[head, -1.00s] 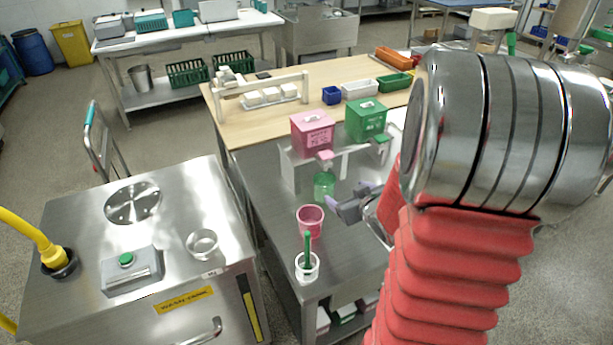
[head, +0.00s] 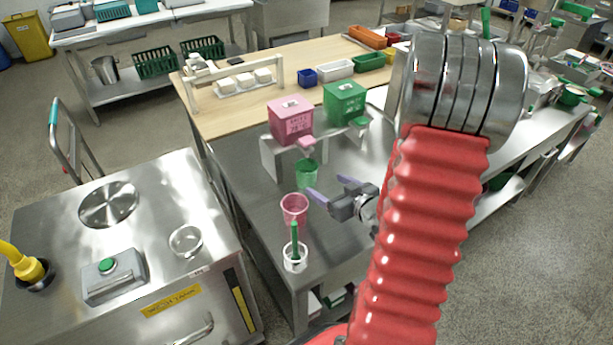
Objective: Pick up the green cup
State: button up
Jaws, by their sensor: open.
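The green cup (head: 306,174) stands upright on the steel bench, below the spout of the pink box. It is see-through green. My gripper (head: 326,187) is open and empty, just right of the cup and on its near side. Its purple fingers point toward the cup. The near fingertip appears right beside the cup's lower edge; I cannot tell whether it touches. No part of the cup is between the fingers as far as I see.
A pink cup (head: 294,207) and a white cup holding a green stick (head: 295,256) stand in front of the green cup. Behind it are the pink box (head: 290,122) and green box (head: 345,103) on a raised stand. A steel tank (head: 150,240) is at left.

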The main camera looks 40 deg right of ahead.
aim_at(312, 177)
jog(key=x, duration=0.7)
jog(key=shift+w+a, duration=0.1)
jog(key=shift+w, duration=0.05)
jog(key=shift+w+f, duration=0.15)
jog(key=shift+w, duration=0.15)
jog(key=shift+x, duration=2.6)
jog(key=shift+c, duration=0.6)
jog(key=c, duration=1.2)
jog(key=shift+o, duration=0.2)
jog(key=shift+w+r, duration=0.1)
jog(key=shift+r, duration=0.3)
